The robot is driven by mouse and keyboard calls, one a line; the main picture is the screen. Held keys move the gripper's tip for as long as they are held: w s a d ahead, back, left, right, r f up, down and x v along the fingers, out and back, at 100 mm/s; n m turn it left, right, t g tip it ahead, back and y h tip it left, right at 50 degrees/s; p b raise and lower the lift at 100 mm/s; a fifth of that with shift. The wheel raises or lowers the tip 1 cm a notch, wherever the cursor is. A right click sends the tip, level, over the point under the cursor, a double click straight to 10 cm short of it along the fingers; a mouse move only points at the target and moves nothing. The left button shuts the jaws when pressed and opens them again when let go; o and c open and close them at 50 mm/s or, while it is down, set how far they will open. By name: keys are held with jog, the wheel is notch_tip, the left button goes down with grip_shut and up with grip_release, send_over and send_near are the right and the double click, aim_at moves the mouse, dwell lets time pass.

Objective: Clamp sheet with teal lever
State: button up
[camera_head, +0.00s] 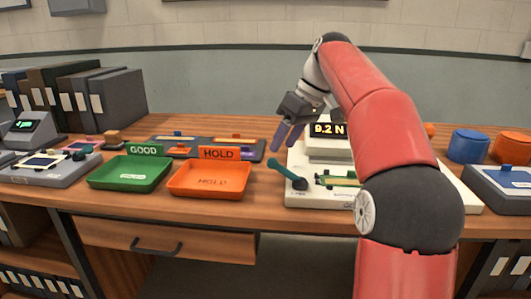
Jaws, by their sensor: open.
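The teal lever (287,174) sticks up and to the left from the left side of a white tester (305,191) on the bench. Its round pivot end sits low on the tester's front left. A thin green and yellow strip (340,180), perhaps the sheet, lies on the tester to the right of the lever; my arm hides part of that area. A display (328,129) on the tester reads 9.2 N. My gripper (289,137) is open, its purple fingers pointing down above and behind the lever's tip. No contact with the lever can be made out.
A green GOOD tray (103,181) and an orange HOLD tray (247,180) stand to the left, both seemingly empty. A blue pot (467,147) and an orange pot (514,148) are at the right, behind a blue-topped device (502,183).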

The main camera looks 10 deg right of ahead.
aim_at(272, 163)
jog(key=b+x, duration=0.1)
jog(key=x, duration=0.6)
jog(key=shift+w+a+f+b, duration=0.1)
jog(key=shift+a+f+b, duration=0.05)
jog(key=shift+f+b, duration=0.2)
jog(key=shift+r, duration=0.1)
grip_shut()
